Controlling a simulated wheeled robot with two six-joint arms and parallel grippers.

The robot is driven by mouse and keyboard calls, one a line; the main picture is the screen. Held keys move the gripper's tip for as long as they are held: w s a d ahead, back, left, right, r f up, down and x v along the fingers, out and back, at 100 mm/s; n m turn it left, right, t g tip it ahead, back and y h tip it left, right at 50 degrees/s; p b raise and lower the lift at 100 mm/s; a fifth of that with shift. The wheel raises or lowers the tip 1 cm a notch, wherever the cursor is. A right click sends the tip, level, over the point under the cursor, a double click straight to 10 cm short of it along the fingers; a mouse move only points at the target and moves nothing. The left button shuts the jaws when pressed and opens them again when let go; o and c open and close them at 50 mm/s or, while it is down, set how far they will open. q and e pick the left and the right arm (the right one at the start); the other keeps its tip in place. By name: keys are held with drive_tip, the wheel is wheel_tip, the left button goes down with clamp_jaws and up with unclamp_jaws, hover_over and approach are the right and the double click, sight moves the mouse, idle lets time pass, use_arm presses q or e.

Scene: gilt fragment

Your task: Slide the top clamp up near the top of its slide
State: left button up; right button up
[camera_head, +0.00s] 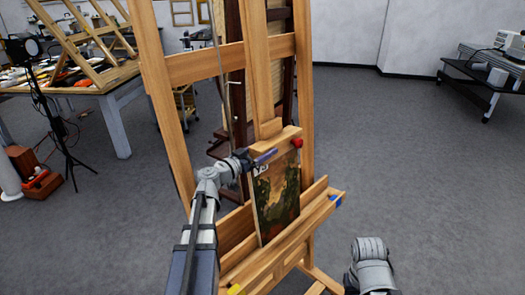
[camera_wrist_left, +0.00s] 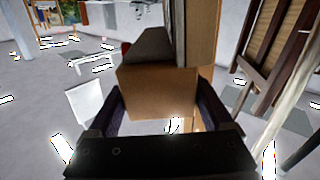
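The top clamp (camera_head: 276,141) is a pale wooden block with a red knob (camera_head: 297,143) at its right end, low on the easel's central slide (camera_head: 261,80). It sits at the top edge of a small dark painting (camera_head: 277,200). My left gripper (camera_head: 263,157) is at the clamp's left end. In the left wrist view the wooden block (camera_wrist_left: 155,92) lies between the tips of my left gripper (camera_wrist_left: 160,92). The fingers are spread wide, with a narrow gap seen at the right finger; contact is unclear. My right gripper is out of view.
The easel's ledge (camera_head: 290,240) runs below the painting. A cluttered table (camera_head: 105,88) and a lamp tripod (camera_head: 65,150) are at left. The floor (camera_head: 430,170) at right is clear.

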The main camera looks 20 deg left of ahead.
use_arm(q)
clamp_jaws()
idle(0.5)
drive_tip(key=shift+r, duration=0.1)
wheel_tip(320, 180, up, 15)
drive_tip(key=a+p, duration=0.2)
drive_tip(key=p, duration=1.3)
drive_tip(key=shift+w, duration=0.4)
drive_tip(key=shift+o, duration=1.5)
unclamp_jaws()
drive_tip(key=v, duration=0.8)
